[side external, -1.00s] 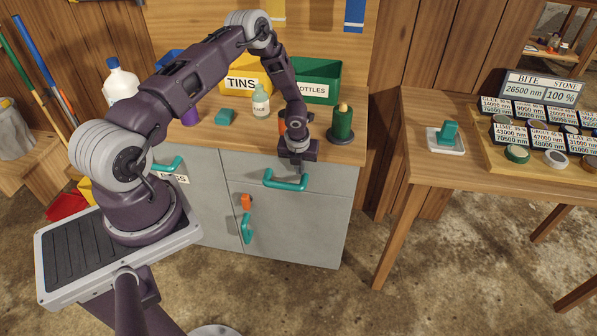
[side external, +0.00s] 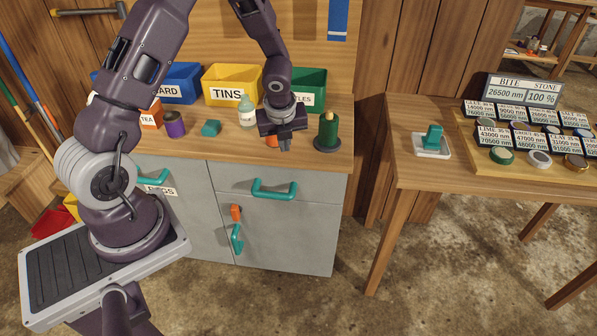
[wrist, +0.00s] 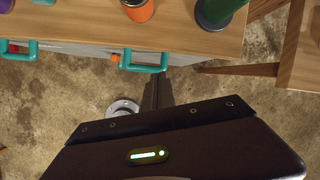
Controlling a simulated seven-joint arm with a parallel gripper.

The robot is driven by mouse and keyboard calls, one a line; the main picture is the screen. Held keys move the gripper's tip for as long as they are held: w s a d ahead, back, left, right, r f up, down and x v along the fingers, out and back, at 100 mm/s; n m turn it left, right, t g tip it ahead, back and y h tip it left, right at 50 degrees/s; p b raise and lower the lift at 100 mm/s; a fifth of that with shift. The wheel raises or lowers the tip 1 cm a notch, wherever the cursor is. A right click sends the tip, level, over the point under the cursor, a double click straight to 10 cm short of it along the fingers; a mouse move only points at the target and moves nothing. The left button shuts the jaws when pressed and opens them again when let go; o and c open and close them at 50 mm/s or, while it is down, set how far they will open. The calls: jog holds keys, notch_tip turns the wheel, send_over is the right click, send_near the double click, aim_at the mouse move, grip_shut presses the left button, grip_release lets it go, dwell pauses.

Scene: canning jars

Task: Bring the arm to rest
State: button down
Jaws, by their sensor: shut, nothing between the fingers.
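My gripper (side external: 285,146) is shut and empty. In the side external view it hangs pointing down over the front part of the cabinet top (side external: 185,141), left of a dark green bottle-shaped object (side external: 328,132). An orange object (side external: 271,141) is partly hidden behind it. In the wrist view the shut fingers (wrist: 157,92) show against the floor below the cabinet's front edge. The orange object (wrist: 139,10) and the green object (wrist: 216,12) stand on the top there.
A clear bottle (side external: 247,113), a teal block (side external: 211,128) and a purple jar (side external: 174,124) stand on the cabinet. Yellow TINS (side external: 229,98) and green (side external: 308,103) bins stand behind. Teal handles (side external: 274,190) jut from the front. A side table (side external: 400,170) stands right.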

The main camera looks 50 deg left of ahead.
jog(key=s+d+r+n+t, duration=0.1)
jog(key=s+d+r+n, duration=0.25)
jog(key=r+n, duration=0.45)
jog(key=s+d+r+n, duration=0.2)
jog(key=s+r+n, duration=0.25)
jog(key=r, duration=0.65)
jog(key=s+d+r+n+t+h, duration=0.1)
jog(key=s+d+r+n, duration=0.2)
jog(key=s+d+n, duration=0.2)
jog(key=s+d+r+n+t+h, duration=0.1)
jog(key=s+d+n, duration=0.4)
jog(key=s, duration=0.6)
notch_tip(320, 180, up, 2)
jog(key=shift+s+d+r+n+h, duration=0.2)
jog(key=shift+d+n+h, duration=0.15)
jog(key=shift+d+h, duration=0.15)
